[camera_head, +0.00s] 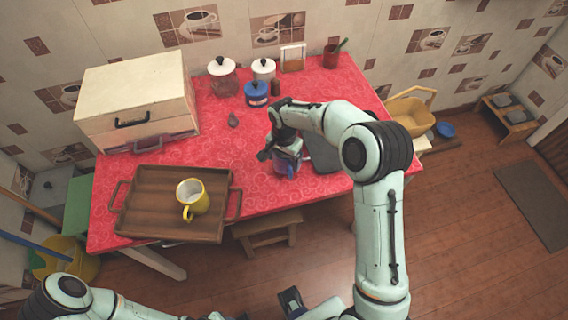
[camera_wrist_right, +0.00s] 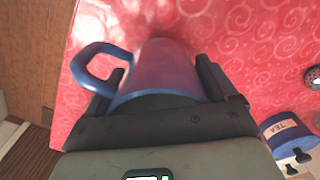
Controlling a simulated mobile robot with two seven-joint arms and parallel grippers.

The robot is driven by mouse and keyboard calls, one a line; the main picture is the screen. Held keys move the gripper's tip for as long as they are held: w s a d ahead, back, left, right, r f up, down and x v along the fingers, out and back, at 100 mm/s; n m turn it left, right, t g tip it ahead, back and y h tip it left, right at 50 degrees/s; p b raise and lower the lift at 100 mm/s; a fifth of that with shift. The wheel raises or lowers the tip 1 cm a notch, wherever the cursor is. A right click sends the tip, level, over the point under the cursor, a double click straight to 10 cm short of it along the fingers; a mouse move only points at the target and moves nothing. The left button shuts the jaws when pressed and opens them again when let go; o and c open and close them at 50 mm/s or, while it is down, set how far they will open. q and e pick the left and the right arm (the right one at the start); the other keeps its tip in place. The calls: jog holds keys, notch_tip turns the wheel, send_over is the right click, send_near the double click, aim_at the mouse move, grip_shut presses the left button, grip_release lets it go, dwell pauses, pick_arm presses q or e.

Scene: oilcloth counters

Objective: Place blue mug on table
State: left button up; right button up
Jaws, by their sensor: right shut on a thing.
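The blue mug (camera_head: 287,163) is at the front right part of the red-clothed table (camera_head: 262,190). My right gripper (camera_head: 281,153) is shut on it. In the right wrist view the mug (camera_wrist_right: 160,72) sits between the two fingers (camera_wrist_right: 158,88), with its handle to the left and the red cloth behind it. I cannot tell whether its base touches the cloth. My left arm enters at the bottom left; its gripper is not clearly shown, and I cannot make out its fingers.
A brown tray (camera_head: 150,219) with a yellow mug (camera_head: 194,198) stands at the left. A white bread box (camera_head: 137,104) is behind it. Several canisters, including a blue one (camera_head: 256,94), stand at the back. A dark grey flat thing (camera_head: 322,152) lies right of the mug. Cloth between tray and mug is clear.

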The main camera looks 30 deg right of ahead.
aim_at(284, 164)
jog(key=shift+f, duration=1.5)
jog(key=shift+f, duration=0.1)
jog(key=o, duration=1.1)
jog(key=shift+f, duration=0.1)
jog(key=shift+c, duration=0.2)
notch_tip(284, 164, up, 12)
jog(key=shift+r+p, duration=0.2)
jog(key=shift+p, duration=0.15)
jog(key=shift+f, duration=0.1)
